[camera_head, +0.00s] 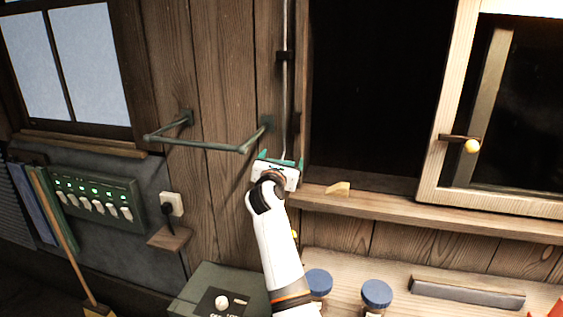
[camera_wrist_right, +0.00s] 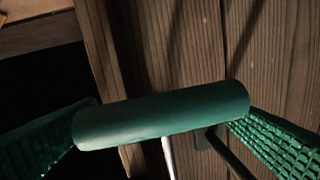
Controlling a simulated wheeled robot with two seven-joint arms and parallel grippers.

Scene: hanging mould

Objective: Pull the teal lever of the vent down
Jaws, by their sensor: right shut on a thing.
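My right gripper (camera_head: 281,162) is up against the plank wall, just left of the dark window opening. In the right wrist view, the teal lever handle (camera_wrist_right: 160,115) is a smooth cylinder lying crosswise, slightly tilted, between the two green ribbed finger pads. The right gripper is shut on this handle. A thin pale rod (camera_wrist_right: 168,157) meets the handle from below in that view. In the head view the handle is mostly hidden by my gripper, and a thin rod (camera_head: 285,85) runs up the wall above it. The vent itself is not in view. My left gripper is not in view.
A green rail (camera_head: 195,144) sticks out from the wall left of my gripper. The wooden sill (camera_head: 420,208) lies to the right, with a small wedge (camera_head: 338,188) on it. Blue-lidded jars (camera_head: 377,293) and a green box (camera_head: 205,290) stand below.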

